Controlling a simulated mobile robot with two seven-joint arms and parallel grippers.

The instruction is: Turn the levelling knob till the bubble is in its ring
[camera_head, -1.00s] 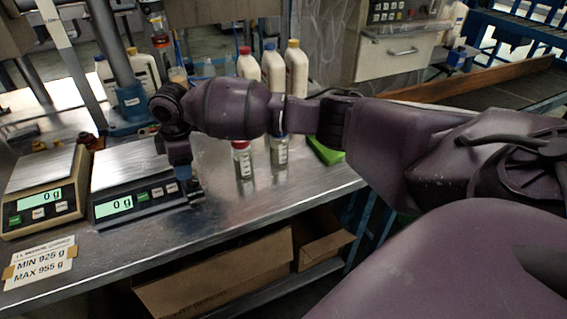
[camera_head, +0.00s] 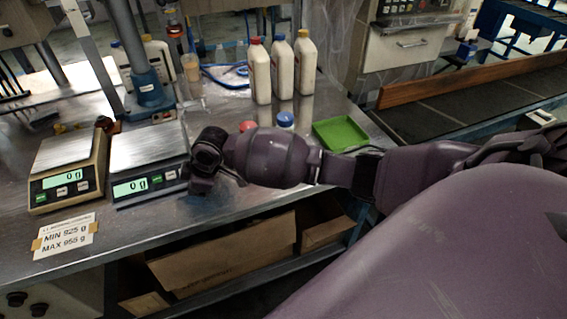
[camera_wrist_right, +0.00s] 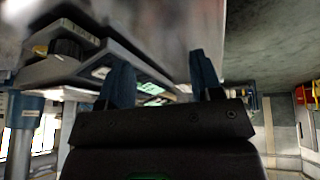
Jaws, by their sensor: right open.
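Two scales stand side by side on the steel bench: a tan one (camera_head: 68,170) on the left and a dark grey one (camera_head: 150,160) on its right. Both displays read 0 g. My right gripper (camera_head: 200,187) is low beside the right front corner of the grey scale. In the right wrist view its two blue fingers (camera_wrist_right: 162,78) are apart with nothing held between them. Lit green displays show beyond the fingers. A dark round part (camera_wrist_right: 66,48), possibly a knob, shows blurred at the upper left there. I cannot make out the bubble or its ring. My left gripper is out of view.
White bottles (camera_head: 282,70) stand at the back, with a green tray (camera_head: 340,133) to their right. A weight-limit card (camera_head: 66,236) lies in front.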

